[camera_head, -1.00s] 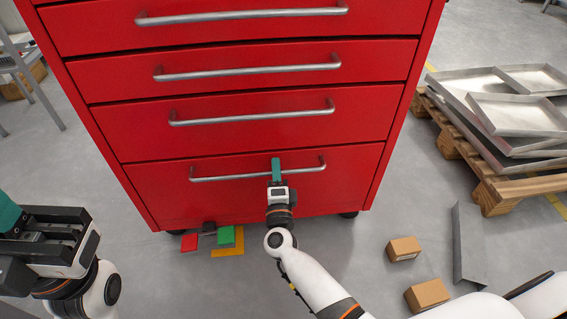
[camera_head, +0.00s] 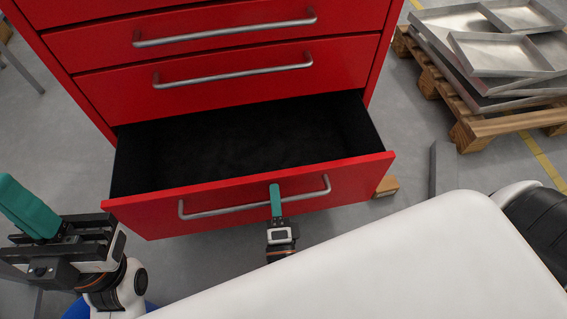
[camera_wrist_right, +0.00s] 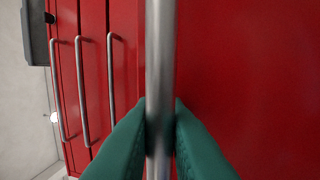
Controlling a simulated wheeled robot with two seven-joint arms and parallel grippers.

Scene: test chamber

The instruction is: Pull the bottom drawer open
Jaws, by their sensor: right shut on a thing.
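The red cabinet's bottom drawer (camera_head: 350,179) stands well open in the head view, its dark interior showing and looking empty. The drawers above it are shut. My right gripper (camera_head: 275,200) is at the middle of the bottom drawer's metal handle (camera_head: 230,209). In the right wrist view its two green fingers (camera_wrist_right: 160,130) are closed on either side of the handle bar (camera_wrist_right: 160,60). My left gripper (camera_head: 28,208) is at the lower left, away from the cabinet, with green fingers pointing up and left. Whether its fingers are apart is not clear.
A wooden pallet (camera_head: 470,130) with stacked metal trays (camera_head: 505,55) stands at the right. A small cardboard box (camera_head: 386,187) lies on the floor by the drawer's right end. My white right arm covers much of the lower right.

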